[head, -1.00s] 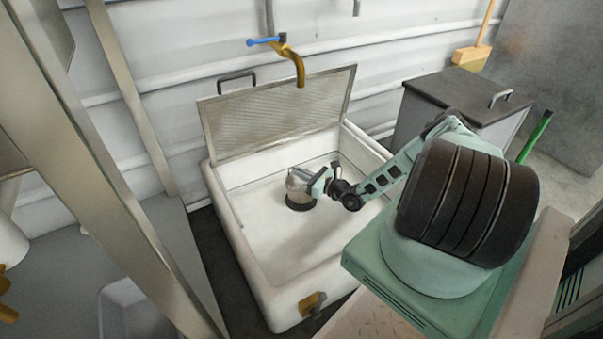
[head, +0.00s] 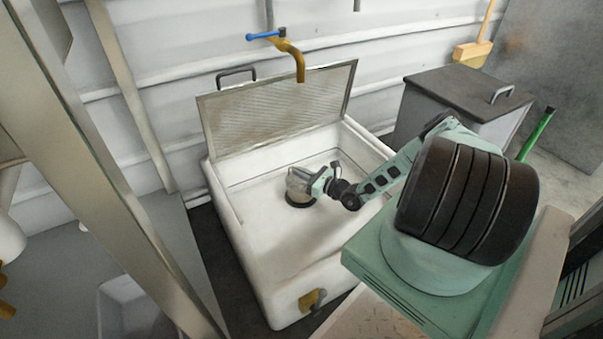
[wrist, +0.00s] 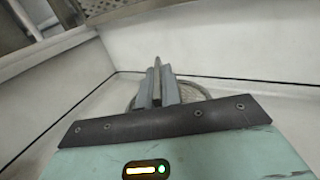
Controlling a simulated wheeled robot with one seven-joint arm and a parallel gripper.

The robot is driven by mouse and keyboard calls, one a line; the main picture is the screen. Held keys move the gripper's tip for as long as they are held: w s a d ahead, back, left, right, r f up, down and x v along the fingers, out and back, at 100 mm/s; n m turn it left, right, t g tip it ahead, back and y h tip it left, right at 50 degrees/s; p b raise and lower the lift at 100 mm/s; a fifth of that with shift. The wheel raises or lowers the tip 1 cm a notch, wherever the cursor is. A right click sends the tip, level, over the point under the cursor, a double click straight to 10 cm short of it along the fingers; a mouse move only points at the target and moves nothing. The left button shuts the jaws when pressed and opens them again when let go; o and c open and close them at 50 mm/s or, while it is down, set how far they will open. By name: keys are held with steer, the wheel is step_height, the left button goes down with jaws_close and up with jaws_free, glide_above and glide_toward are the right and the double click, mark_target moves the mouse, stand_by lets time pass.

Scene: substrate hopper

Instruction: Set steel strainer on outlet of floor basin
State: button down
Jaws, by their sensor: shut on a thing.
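The white floor basin (head: 245,260) stands at the middle of the head view. My gripper (head: 306,186) is inside it, close over its floor. In the wrist view the two grey fingers of my gripper (wrist: 158,88) are close together, shut on the steel strainer. The strainer (wrist: 203,93) shows as a round mesh disc around and behind the fingers, partly hidden by them. In the head view a dark round edge shows just under my gripper; I cannot tell whether it is strainer or outlet. The outlet opening is hidden, and whether the strainer touches the floor cannot be told.
A mesh screen (head: 280,112) stands upright at the basin's back edge, under a brass tap (head: 296,62) with a blue handle. A grey lidded bin (head: 468,95) stands right of the basin. A brass fitting (head: 312,299) sits on the front wall. The basin floor left of my gripper is clear.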

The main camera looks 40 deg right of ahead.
steer(key=shift+f, duration=0.15)
steer(key=shift+f, duration=0.4)
steer(key=c, duration=1.5)
jaws_free()
steer(key=p+v, duration=0.3)
steer(key=v, duration=0.4)
steer(key=shift+s, duration=0.3)
